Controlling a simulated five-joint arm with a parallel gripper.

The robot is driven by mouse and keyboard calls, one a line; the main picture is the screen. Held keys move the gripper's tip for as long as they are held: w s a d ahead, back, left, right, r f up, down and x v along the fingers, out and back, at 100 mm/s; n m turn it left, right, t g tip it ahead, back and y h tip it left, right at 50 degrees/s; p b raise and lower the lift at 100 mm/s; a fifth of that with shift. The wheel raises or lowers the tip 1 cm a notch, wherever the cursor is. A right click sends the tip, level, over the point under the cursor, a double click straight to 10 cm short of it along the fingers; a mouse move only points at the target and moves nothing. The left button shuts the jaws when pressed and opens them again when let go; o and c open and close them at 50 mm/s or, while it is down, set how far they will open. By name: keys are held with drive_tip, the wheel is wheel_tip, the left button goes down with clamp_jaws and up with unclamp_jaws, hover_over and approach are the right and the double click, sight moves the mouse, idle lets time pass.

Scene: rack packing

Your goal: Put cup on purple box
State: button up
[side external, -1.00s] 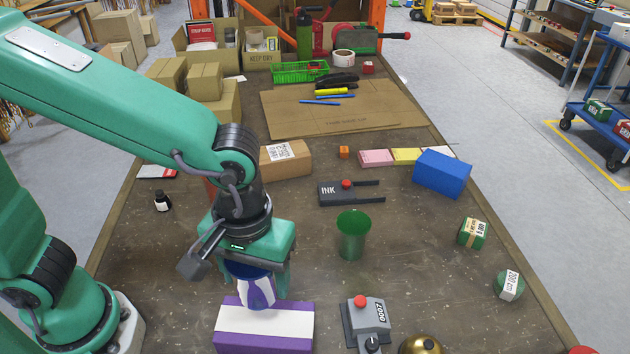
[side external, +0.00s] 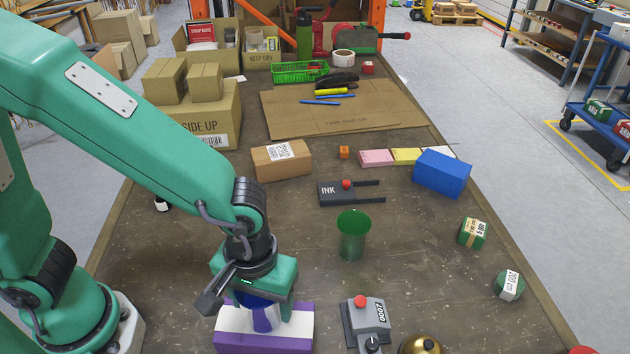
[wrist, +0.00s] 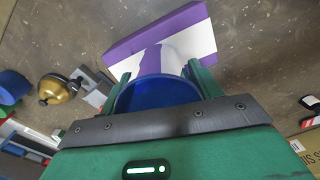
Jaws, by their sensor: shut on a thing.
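The cup (side external: 264,320) has a blue inside and a white and purple outside. My gripper (side external: 258,305) is shut on it, with one finger on each side. In the wrist view the blue mouth of the cup (wrist: 155,93) faces the camera between the green fingers. The purple box (side external: 300,336), with a white band, lies on the table at the front. The cup overlaps the box in the side view, and the box (wrist: 135,45) shows beyond it in the wrist view. Whether the cup's base touches the box is hidden.
A green tumbler (side external: 352,240) stands to the right, behind the box. A grey device with a red button (side external: 366,318) and a brass dome (side external: 420,345) are right of the box. A black INK tool (side external: 340,192) lies farther back. Table between these is bare.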

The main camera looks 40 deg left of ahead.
drive_tip(key=shift+f, duration=0.45)
drive_tip(key=shift+f, duration=0.1)
drive_tip(key=o, duration=1)
wheel_tip(320, 180, up, 12)
drive_tip(key=shift+r, duration=0.15)
drive_tip(key=shift+a, duration=0.1)
idle(0.5)
